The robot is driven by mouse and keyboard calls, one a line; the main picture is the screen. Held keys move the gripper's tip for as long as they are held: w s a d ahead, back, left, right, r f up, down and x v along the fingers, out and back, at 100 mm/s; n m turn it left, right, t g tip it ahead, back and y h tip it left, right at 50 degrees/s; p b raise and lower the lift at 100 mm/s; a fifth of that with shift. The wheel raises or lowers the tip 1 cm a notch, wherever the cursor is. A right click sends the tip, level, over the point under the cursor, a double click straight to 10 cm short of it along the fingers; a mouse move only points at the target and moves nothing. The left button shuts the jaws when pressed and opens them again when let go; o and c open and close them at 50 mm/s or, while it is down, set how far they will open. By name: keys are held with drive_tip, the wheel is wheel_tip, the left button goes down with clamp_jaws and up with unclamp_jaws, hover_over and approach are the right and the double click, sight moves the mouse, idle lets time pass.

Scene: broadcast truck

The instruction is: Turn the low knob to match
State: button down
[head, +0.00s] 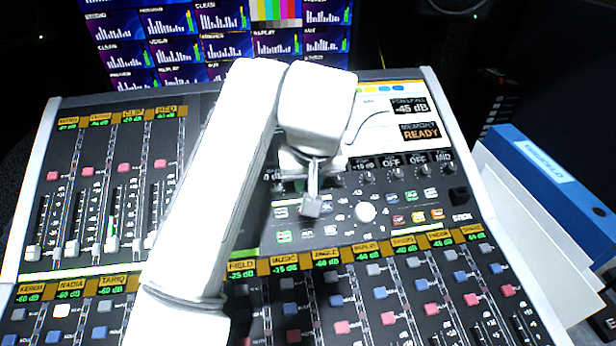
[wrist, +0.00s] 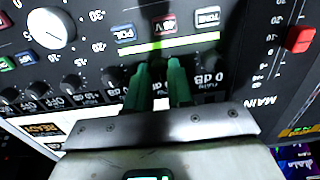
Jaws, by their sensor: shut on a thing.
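My gripper (wrist: 159,68) shows in the wrist view as two green fingers, shut on a small knob at one end of the console's knob row. The fingers and the metal plate behind them hide nearly all of this knob, so its pointer and name cannot be read. A "0 dB" label (wrist: 207,83) stands beside the fingers. In the head view my arm and hand cover the same spot. The screen on the console (head: 408,131) reads "-45 dB" and "READY", with a curve beside it.
Other small knobs (head: 394,175) run to the right, labelled OFF, OFF and MID. A large white dial (head: 365,212) sits below them among lit buttons. Fader strips (head: 120,210) fill the left side. A blue binder (head: 555,180) stands at the right.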

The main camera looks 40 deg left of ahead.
drive_tip(key=shift+r+m+p, duration=0.15)
drive_tip(key=shift+m+p, duration=0.15)
drive_tip(key=shift+p, duration=0.15)
drive_tip(key=shift+r+m+p, duration=0.1)
drive_tip(key=shift+m+p, duration=0.5)
drive_tip(key=shift+p, duration=0.1)
drive_tip(key=m+p, duration=0.6)
drive_tip(key=shift+d+m, duration=0.1)
drive_tip(key=shift+m, duration=0.3)
drive_tip(key=shift+w+f+m+p, duration=0.1)
drive_tip(key=shift+f+m+p, duration=0.1)
drive_tip(key=shift+m+p, duration=1.15)
drive_tip(key=shift+m, duration=0.45)
drive_tip(key=c, duration=1)
unclamp_jaws()
